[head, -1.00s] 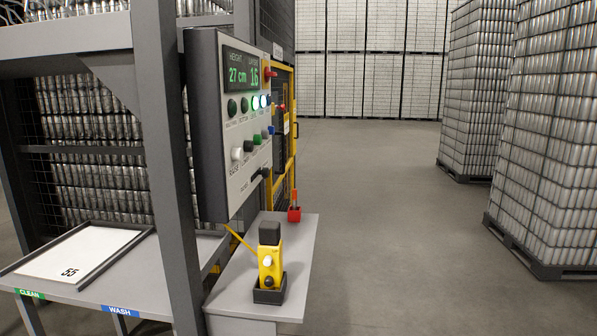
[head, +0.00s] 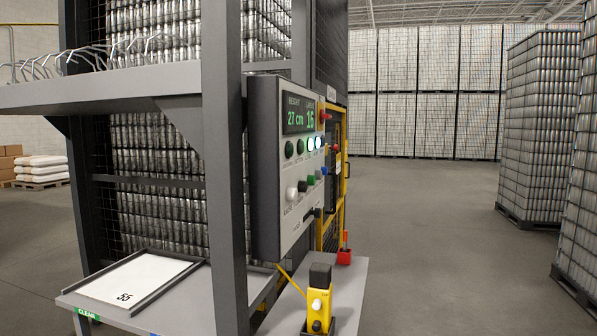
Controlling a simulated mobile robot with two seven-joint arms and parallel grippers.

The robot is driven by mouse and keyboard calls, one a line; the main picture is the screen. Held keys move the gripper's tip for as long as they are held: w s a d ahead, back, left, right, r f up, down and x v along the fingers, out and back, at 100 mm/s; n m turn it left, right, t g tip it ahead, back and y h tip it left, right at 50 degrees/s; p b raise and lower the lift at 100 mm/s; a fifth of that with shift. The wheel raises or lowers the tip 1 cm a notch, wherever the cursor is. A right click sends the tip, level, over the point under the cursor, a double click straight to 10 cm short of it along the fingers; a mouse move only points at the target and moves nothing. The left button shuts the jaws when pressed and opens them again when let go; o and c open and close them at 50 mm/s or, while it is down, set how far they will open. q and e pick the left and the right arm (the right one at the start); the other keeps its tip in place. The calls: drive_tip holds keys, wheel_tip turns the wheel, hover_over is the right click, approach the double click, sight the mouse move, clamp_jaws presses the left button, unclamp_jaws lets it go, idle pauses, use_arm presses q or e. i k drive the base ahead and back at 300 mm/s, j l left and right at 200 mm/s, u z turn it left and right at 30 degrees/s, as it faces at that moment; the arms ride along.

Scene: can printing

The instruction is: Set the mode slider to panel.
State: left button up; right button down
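The control panel (head: 293,170) is a grey box with a light face, mounted beside a grey post. Its display (head: 299,116) reads 27 cm and 15 or 16; the second number is hard to read. Several round buttons, two of them lit, sit below the display, with white, black, green and blue knobs under them. The mode slider (head: 308,215) appears as a small dark knob low on the panel face; its setting and labels are too small to read. Neither of my grippers is in view.
A yellow and black pendant (head: 319,305) stands in a holder on a grey shelf (head: 350,290) below the panel. A red holder (head: 344,256) is behind it. A tray with a sheet marked 55 (head: 140,280) lies left. Open floor (head: 430,240) extends right, towards pallets of cans (head: 540,130).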

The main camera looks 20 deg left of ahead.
sight(316, 211)
drive_tip(key=i+l, duration=0.4)
drive_tip(key=i, duration=0.15)
drive_tip(key=i+l, duration=0.4)
drive_tip(key=i, duration=0.15)
drive_tip(key=i+l, duration=0.35)
drive_tip(key=i, duration=0.2)
drive_tip(key=i+l, duration=0.4)
drive_tip(key=i, duration=0.15)
drive_tip(key=i+l, duration=0.4)
drive_tip(key=i, duration=0.15)
drive_tip(key=u, duration=1.25)
